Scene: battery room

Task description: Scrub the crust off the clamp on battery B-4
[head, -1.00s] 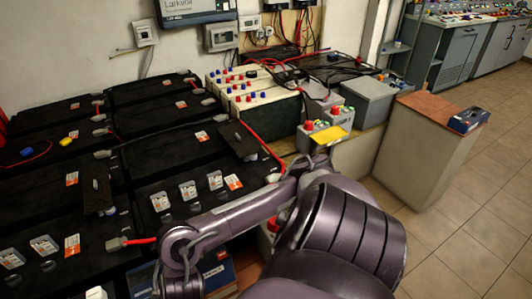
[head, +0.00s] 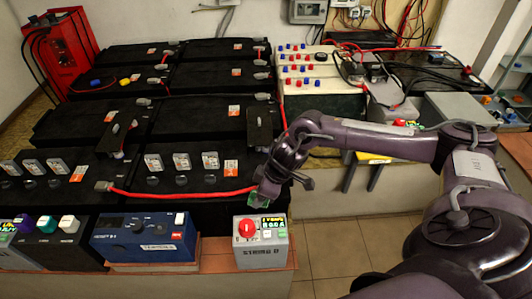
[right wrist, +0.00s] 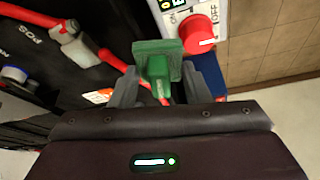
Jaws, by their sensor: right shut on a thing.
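My right gripper (head: 263,197) hangs over the front right edge of the black batteries. In the right wrist view its two grey fingers (right wrist: 160,88) are shut on a green block-shaped tool (right wrist: 158,62), probably the scrubbing brush. Its working face is hidden. The tool shows as a small green patch in the head view (head: 254,201). A grey clamp on a red cable (right wrist: 75,42) sits by a "POS" mark, left of the tool and apart from it. Another clamp (head: 103,186) sits at the cable's left end. Crust and the B-4 label are not readable. My left gripper is not in view.
A grey box with a red knob (head: 262,243) stands close below the right gripper, on the front ledge. A blue device (head: 143,238) stands left of it. The red cable (head: 185,193) runs along the battery front. Tiled floor (head: 335,250) is clear to the right.

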